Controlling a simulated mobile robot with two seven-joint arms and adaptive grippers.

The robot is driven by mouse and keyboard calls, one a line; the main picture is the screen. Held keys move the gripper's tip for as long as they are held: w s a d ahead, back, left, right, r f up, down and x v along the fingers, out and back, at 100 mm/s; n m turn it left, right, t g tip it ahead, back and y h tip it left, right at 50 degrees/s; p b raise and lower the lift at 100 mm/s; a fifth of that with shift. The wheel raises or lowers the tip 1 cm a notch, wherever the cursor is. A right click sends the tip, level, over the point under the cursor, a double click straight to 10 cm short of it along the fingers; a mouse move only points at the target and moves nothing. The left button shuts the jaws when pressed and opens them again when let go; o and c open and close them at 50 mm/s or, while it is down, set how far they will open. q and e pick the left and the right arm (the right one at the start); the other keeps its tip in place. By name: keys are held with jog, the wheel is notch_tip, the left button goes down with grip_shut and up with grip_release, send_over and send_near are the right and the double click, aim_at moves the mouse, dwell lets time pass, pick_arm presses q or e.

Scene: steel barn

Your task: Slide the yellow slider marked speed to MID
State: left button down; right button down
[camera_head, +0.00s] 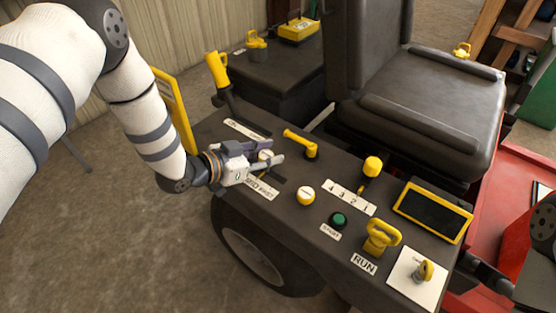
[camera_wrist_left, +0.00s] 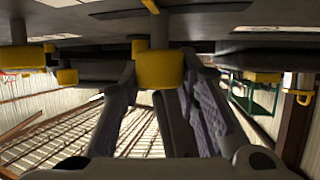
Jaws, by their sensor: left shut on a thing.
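My left gripper (camera_head: 272,160) reaches in from the left over the console (camera_head: 225,120). Its fingers are closed around the slider knob (camera_head: 265,155), which shows between them, partly covered. In the left wrist view the yellow knob (camera_wrist_left: 160,68) hangs on a dark stem between the two fingers of the left gripper (camera_wrist_left: 163,100). A white label strip (camera_head: 262,187) lies just below the gripper beside a dark slot; its lettering is partly hidden and hard to read. Which mark the knob stands at cannot be told. My right gripper is not in view.
Close by are a yellow lever (camera_head: 301,143), a round yellow knob (camera_head: 306,196), a green button (camera_head: 339,220) and a numbered strip (camera_head: 349,197) with a yellow-topped lever (camera_head: 372,167). A yellow-framed screen (camera_head: 432,211) and a RUN key (camera_head: 381,238) lie to the right. A black seat (camera_head: 430,110) stands behind.

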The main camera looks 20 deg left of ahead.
pick_arm(q)
jog(key=shift+a, duration=0.2)
jog(key=c, duration=1.2)
grip_release()
jog(key=v, duration=1.2)
jog(key=shift+d, duration=0.1)
